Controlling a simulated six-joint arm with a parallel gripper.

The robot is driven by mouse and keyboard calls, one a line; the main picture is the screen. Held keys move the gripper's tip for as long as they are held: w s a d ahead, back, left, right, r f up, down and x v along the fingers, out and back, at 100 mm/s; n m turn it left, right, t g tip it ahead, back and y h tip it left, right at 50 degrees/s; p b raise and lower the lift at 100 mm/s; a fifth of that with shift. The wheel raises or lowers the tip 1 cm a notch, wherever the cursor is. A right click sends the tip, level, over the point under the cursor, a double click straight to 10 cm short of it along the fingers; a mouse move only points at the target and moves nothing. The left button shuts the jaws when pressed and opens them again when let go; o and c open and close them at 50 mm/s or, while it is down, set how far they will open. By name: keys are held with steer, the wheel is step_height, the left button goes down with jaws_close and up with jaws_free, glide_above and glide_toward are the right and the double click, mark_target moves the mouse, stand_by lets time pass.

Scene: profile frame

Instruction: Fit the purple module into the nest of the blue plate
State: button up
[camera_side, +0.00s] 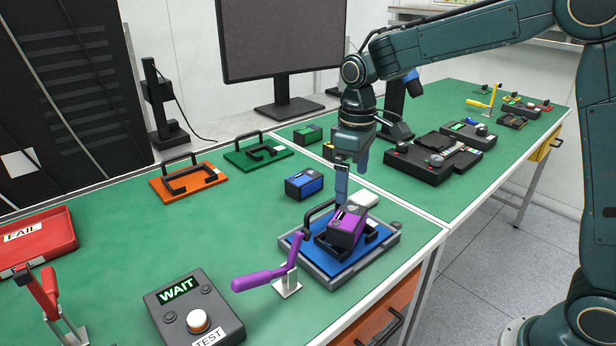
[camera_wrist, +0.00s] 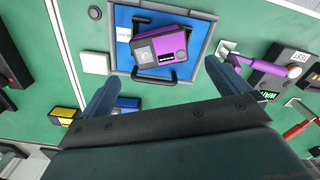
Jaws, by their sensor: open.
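The purple module (camera_side: 346,227) sits tilted at the nest of the blue plate (camera_side: 323,254), between the plate's black handles. In the wrist view the module (camera_wrist: 163,47) lies askew on the blue plate (camera_wrist: 123,55), turned against the plate's edges. I cannot tell how deep it sits. The plate rests in a grey frame on the green bench. My gripper (camera_side: 341,200) is above and behind the module in the side view. In the wrist view its two fingers (camera_wrist: 168,88) are spread wide with nothing between them, apart from the module.
A purple-handled clamp (camera_side: 270,277) stands beside the plate's front left. A test box (camera_side: 194,310) reads WAIT. A blue module (camera_side: 304,183) lies behind the plate. Orange (camera_side: 188,181) and green (camera_side: 258,152) plates lie further back. A red FAIL tray (camera_side: 38,240) is at left. The bench's middle is clear.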

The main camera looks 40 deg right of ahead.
mark_target(348, 216)
steer(key=shift+f, duration=2.95)
steer(key=shift+f, duration=0.1)
steer(key=shift+w+f, duration=0.15)
steer(key=shift+f, duration=2.3)
steer(key=shift+c, duration=0.2)
steer(key=c, duration=0.9)
steer(key=shift+r, duration=0.1)
step_height(348, 216, up, 20)
steer(key=shift+f, duration=0.1)
